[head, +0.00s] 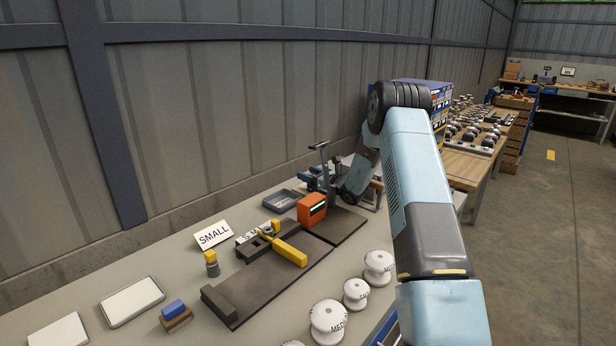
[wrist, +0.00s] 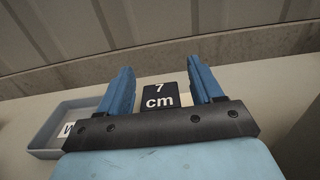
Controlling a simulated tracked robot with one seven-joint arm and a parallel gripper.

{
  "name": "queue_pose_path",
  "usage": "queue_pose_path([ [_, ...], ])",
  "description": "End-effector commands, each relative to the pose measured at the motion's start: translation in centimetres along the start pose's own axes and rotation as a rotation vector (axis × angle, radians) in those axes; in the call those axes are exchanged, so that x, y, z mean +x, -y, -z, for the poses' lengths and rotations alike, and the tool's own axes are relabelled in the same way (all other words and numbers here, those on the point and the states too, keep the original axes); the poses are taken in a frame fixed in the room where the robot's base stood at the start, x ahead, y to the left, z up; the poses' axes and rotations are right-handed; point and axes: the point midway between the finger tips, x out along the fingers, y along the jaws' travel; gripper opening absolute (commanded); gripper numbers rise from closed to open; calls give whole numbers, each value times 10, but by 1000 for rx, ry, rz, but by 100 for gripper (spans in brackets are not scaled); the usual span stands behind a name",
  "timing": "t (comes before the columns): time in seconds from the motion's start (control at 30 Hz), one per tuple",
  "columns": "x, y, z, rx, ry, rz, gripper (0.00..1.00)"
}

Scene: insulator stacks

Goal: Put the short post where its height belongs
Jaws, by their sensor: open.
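My gripper (wrist: 160,66) is open, its two blue fingers spread apart. A black plate reading "7 cm" (wrist: 160,94) shows between the fingers in the wrist view; I cannot tell how far beyond them it stands. In the head view my gripper is at the far end of the bench, past the orange box, partly hidden by my arm. I cannot make out a short post with certainty. White insulators (head: 328,321) stand at the bench's front edge, one marked "MEDI...". A white "SMALL" sign (head: 213,235) stands near the wall.
A grey tray (wrist: 45,143) lies left of my gripper; a grey tray (head: 285,200) also shows in the head view. An orange box with a display (head: 312,206) and a yellow tool (head: 289,252) stand on dark plates. White pads (head: 132,300) lie at left. The corrugated wall is close behind.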

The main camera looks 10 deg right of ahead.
Motion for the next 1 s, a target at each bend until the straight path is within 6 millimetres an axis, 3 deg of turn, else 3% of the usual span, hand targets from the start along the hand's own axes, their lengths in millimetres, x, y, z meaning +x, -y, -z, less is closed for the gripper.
queue_pose_path([
  [0.5,-67,1,0,1,-1,2,66],
  [1.0,-73,0,-2,-4,-1,0,66],
])
